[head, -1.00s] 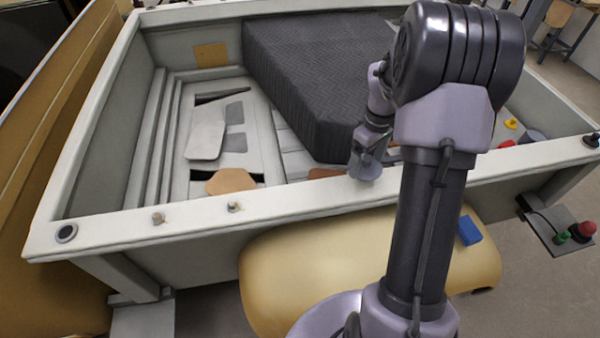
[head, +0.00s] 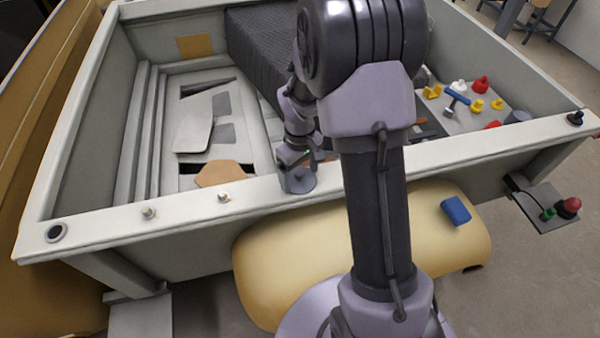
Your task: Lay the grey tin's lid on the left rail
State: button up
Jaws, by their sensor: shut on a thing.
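My gripper (head: 301,164) points down above the front wall of the big open shell, a little right of its middle. It is shut on a small round grey piece, which looks like the tin's lid (head: 297,183). The fingers partly hide it, and I cannot tell whether it touches the rim below. A dark grey round tin (head: 518,116) stands inside the shell at the far right; its top is too small to read. The left rail (head: 74,120) is the pale top edge along the shell's left side, and it looks bare.
Two small knobs (head: 223,197) stand on the front rim (head: 110,222), left of my gripper. A dark ridged block (head: 262,50) fills the shell's back middle. Red, yellow and white pieces (head: 478,88) lie at the right. A blue block (head: 455,210) sits on the tan rounded body (head: 420,235).

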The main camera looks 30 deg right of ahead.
jog(key=o, duration=1.2)
notch_tip(320, 180, up, 13)
jog(key=p, duration=0.1)
notch_tip(320, 180, up, 7)
jog(key=m+t, duration=0.2)
send_over(299, 175)
jog(key=s+a, duration=0.4)
jog(key=s+a+r+m+t+y, duration=0.1)
jog(key=s+a+r+m+t, duration=0.1)
jog(key=s, duration=0.5)
jog(key=s+a+r+m+t+y, duration=0.1)
jog(key=s+a+r+m, duration=0.2)
jog(key=s+a, duration=0.3)
jog(key=shift+s+a+r+m+t, duration=0.3)
jog(key=shift+s+a+r+t, duration=0.1)
jog(key=shift+s, duration=0.65)
jog(key=shift+s, duration=0.1)
